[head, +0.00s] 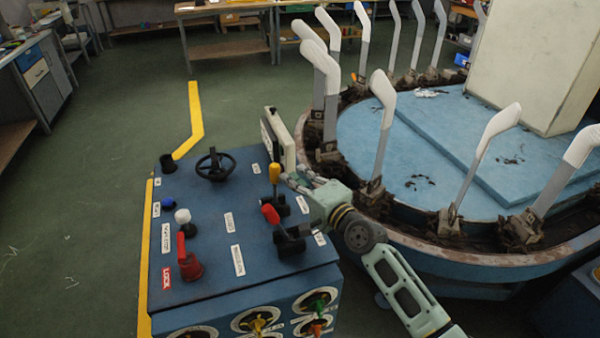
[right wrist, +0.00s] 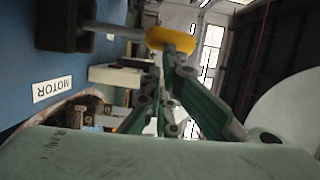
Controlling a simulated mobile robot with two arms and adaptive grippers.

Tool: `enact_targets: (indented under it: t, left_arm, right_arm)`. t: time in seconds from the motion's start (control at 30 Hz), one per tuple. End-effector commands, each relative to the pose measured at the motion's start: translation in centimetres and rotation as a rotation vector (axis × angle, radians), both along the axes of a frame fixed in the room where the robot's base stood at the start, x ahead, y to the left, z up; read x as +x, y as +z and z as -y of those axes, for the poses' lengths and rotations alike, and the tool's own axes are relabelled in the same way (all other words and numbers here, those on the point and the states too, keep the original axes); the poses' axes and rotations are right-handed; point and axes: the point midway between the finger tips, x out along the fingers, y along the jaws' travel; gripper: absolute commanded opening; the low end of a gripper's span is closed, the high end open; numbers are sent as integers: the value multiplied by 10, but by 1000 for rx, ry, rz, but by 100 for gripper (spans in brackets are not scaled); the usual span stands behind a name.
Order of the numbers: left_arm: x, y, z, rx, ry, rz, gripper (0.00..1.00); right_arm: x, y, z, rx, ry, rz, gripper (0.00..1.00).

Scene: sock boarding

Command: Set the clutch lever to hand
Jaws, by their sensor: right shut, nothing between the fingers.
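The clutch lever seems to be the yellow-handled lever (head: 274,173), standing on the blue console top towards its right edge. It also shows in the right wrist view (right wrist: 172,38), lying sideways across the picture with its dark base at the upper left. A white label reading MOTOR (right wrist: 52,90) is near that base. My right gripper (head: 287,180) is shut and empty, with its fingertips just right of the yellow handle. In the right wrist view its fingers (right wrist: 167,58) come together right at the handle; I cannot tell whether they touch it. My left gripper is out of view.
A red-handled lever (head: 270,213) stands in front of the yellow one, close to my right arm. The console (head: 205,255) also carries a black handwheel (head: 216,166) and a red lock lever (head: 187,262). The round machine (head: 385,150) with upright sock boards is at the right.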

Motion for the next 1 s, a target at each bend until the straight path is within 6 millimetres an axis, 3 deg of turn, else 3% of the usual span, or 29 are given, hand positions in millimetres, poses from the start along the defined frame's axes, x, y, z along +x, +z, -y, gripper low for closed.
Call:
enact_targets:
  t: [0.03,0.3,0.5,1.0]
  left_arm:
    - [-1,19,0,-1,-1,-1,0]
    - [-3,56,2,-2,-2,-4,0]
    - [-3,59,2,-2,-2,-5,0]
    - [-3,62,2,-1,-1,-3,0]
  right_arm:
    - [-2,13,-6,-32,2,10,0]
    - [-9,16,-27,-210,3,67,0]
    - [-13,13,-40,-230,2,75,0]
    - [-12,17,-38,-230,0,75,0]
